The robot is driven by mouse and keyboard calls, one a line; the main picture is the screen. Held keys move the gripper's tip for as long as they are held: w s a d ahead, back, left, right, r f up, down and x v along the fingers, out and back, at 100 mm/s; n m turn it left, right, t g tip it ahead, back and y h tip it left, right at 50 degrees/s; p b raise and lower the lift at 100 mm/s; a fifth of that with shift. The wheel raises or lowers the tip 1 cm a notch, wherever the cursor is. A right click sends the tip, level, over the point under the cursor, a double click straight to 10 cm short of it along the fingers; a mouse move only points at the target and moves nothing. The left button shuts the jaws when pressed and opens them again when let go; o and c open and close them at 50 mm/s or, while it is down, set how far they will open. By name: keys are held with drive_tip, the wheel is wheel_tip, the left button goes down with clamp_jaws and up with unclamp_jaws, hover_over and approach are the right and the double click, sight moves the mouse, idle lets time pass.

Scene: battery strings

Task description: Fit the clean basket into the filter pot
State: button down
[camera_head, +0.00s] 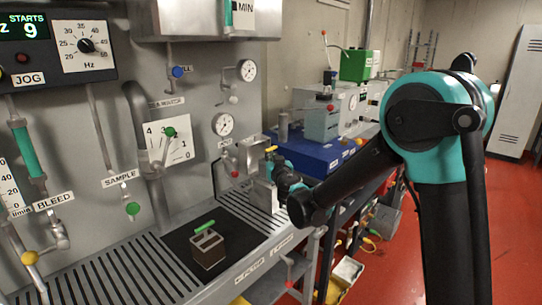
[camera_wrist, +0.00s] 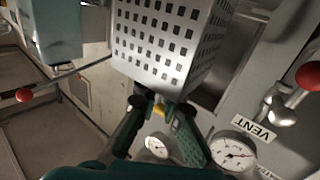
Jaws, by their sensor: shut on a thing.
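The clean basket is a bright perforated metal box in the wrist view (camera_wrist: 165,45), with its holed sides exposed. In the head view a pale metal box (camera_head: 263,196), apparently the same basket, hangs below my gripper. My gripper (camera_head: 274,160) is shut on its handle; the fingers show in the wrist view (camera_wrist: 160,104), with a bit of yellow between them. The filter pot appears to be the grey metal housing (camera_head: 250,156) on the panel. In the wrist view its dark opening (camera_wrist: 214,84) lies beside and behind the basket. The basket appears outside it; the exact gap is unclear.
A brown basket with a green handle (camera_head: 208,249) stands on a black mat (camera_head: 178,245) on the slotted bench. A red-knobbed lever (camera_wrist: 308,76) and VENT label (camera_wrist: 262,131) are close to the pot. Gauges (camera_head: 222,124) and valves crowd the panel. A blue tray (camera_head: 312,152) lies behind.

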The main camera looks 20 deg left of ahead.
drive_tip(key=shift+f, duration=1.05)
drive_tip(key=c, duration=1.6)
unclamp_jaws()
drive_tip(key=v, duration=1.2)
drive_tip(key=shift+s, duration=0.1)
